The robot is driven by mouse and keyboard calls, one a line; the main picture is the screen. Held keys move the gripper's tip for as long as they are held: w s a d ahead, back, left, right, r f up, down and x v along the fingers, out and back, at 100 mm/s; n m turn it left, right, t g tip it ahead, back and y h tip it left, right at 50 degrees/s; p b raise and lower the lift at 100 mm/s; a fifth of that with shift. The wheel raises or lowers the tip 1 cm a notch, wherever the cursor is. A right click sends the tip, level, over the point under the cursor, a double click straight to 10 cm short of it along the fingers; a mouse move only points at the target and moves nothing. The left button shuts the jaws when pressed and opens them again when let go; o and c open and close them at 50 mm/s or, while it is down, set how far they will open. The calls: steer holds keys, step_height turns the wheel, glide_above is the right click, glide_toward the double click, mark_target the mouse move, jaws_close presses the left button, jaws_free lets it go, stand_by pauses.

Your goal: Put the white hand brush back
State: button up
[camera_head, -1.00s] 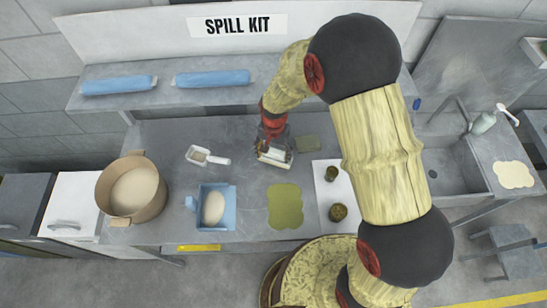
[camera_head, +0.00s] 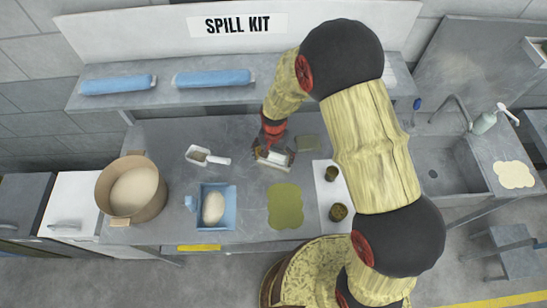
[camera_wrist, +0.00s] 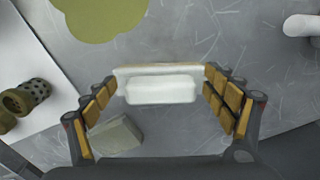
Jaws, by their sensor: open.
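The white hand brush (camera_wrist: 160,85) lies on the grey bench top in the wrist view, with a tan edge along its far side. My gripper (camera_wrist: 160,98) is open, with one padded finger on each side of the brush. The left finger looks very close to the brush's end; I cannot tell whether either finger touches it. In the head view the brush (camera_head: 272,157) is partly hidden under my gripper (camera_head: 274,150), behind the green spill patch.
A white scoop (camera_head: 207,156) lies to the left, near a blue dustpan-like tray (camera_head: 228,217) and a tan tub (camera_head: 158,205). A green patch (camera_head: 285,206) is in front. A grey-green block (camera_wrist: 114,136) sits near the left finger. Two dark fittings stand on a white sheet (camera_head: 324,196).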

mark_target(274, 158)
steer(key=shift+r, duration=3.95)
steer(key=shift+n, duration=0.3)
steer(key=s+d+r+n+t+b, duration=0.2)
steer(key=s+d+r+b, duration=0.4)
steer(key=s+r, duration=0.3)
steer(key=s+d+r+n+t+b, duration=0.2)
steer(key=s+d+r+b, duration=0.4)
steer(key=s, duration=0.5)
step_height(274, 158, up, 3)
steer(key=d+t, duration=0.1)
steer(key=d, duration=0.1)
steer(key=shift+d+r+t+b, duration=0.2)
steer(key=shift+d+t+b, duration=0.15)
steer(key=shift+t+b, duration=0.05)
